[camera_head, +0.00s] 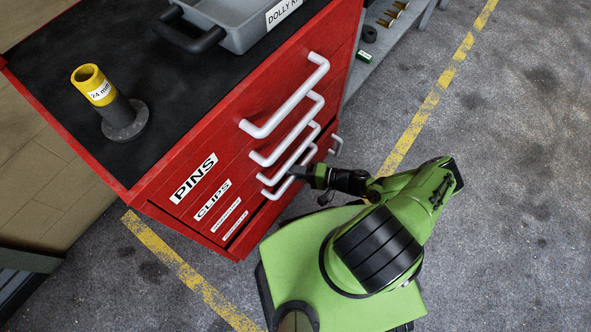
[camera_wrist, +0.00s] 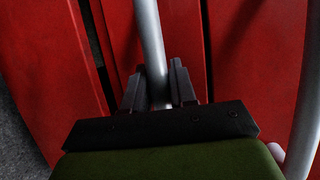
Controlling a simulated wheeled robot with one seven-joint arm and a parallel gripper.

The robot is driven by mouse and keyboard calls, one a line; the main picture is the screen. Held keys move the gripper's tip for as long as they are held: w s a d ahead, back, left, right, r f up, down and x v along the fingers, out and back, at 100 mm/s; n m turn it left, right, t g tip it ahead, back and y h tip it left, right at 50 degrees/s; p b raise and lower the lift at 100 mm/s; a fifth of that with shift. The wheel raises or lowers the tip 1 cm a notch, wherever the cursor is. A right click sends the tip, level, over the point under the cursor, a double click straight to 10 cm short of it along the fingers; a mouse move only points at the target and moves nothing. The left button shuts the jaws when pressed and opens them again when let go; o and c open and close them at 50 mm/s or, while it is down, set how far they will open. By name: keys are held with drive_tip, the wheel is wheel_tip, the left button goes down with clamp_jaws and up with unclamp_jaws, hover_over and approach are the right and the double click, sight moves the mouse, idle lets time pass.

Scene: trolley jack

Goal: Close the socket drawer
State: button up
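A red drawer cabinet (camera_head: 225,150) stands at the centre of the head view, with white bar handles on its front. The upper drawers read PINS (camera_head: 193,180) and CLIPS (camera_head: 212,200); the labels below are too small to read, so I cannot tell which is the socket drawer. My gripper (camera_head: 298,172) is at the lower handles, near their right part. In the wrist view, its two dark fingers (camera_wrist: 158,88) sit on either side of a pale bar handle (camera_wrist: 150,40) and appear closed against it. A dark gap shows between red drawer fronts to the left there.
A yellow 24 mm socket on a dark round base (camera_head: 123,120) and a grey DOLLY KIT tray (camera_head: 235,22) stand on the black cabinet top (camera_head: 60,110). A grey low bench (camera_head: 385,40) with small parts is behind. The floor to the right is clear.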

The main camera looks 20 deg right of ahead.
drive_tip(key=o, duration=0.3)
drive_tip(key=b+v, duration=0.1)
drive_tip(key=v, duration=1.4)
drive_tip(key=shift+s+d+r, duration=0.2)
drive_tip(key=shift+d, duration=0.05)
